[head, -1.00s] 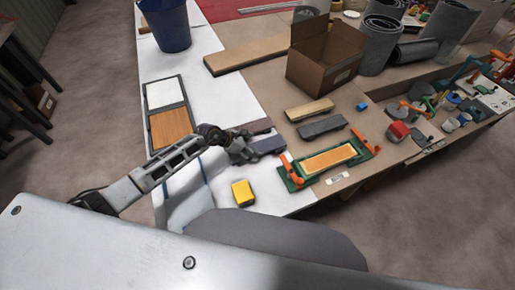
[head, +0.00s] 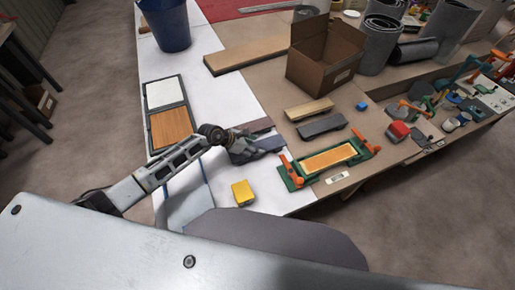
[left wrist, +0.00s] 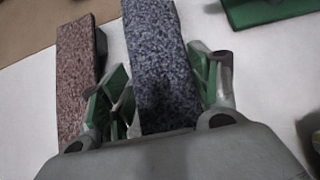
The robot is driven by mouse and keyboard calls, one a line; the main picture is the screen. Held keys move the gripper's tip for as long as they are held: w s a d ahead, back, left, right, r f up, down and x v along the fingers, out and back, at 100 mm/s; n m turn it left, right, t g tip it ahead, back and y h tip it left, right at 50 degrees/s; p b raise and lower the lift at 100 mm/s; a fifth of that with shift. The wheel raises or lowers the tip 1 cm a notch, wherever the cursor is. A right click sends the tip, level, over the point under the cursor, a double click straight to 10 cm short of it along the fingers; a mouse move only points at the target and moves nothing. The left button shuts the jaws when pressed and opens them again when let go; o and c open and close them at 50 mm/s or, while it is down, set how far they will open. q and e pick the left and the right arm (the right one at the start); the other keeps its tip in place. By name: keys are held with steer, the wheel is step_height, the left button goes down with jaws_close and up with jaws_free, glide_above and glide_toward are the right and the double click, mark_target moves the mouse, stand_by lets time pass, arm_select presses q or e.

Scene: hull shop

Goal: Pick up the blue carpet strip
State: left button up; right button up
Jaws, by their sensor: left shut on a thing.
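The blue carpet strip (left wrist: 155,60) is speckled dark blue and lies between the two green-padded fingers of my left gripper (left wrist: 160,85) in the left wrist view. The gripper is shut on it. In the head view my left gripper (head: 250,149) is over the white part of the table, with the far end of the blue strip (head: 271,143) sticking out to the right. I cannot tell whether the strip touches the table. A reddish-brown speckled strip (left wrist: 74,75) lies beside it, apart from it. My right gripper is out of view.
A green clamp frame with orange handles (head: 295,175) stands close to the right. A yellow block (head: 243,193) is nearer me. A tan bar (head: 309,109) and a grey bar (head: 322,126) lie beyond. A cardboard box (head: 322,62) and a blue bucket (head: 165,25) stand farther back.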

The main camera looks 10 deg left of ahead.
arm_select(q)
steer(key=shift+c, duration=0.7)
steer(key=shift+r, duration=0.15)
step_height(320, 180, up, 10)
steer(key=shift+b, duration=0.35)
steer(key=shift+r+p, duration=0.15)
steer(key=shift+p, duration=0.15)
stand_by(0.4)
steer(key=shift+w+r, duration=0.1)
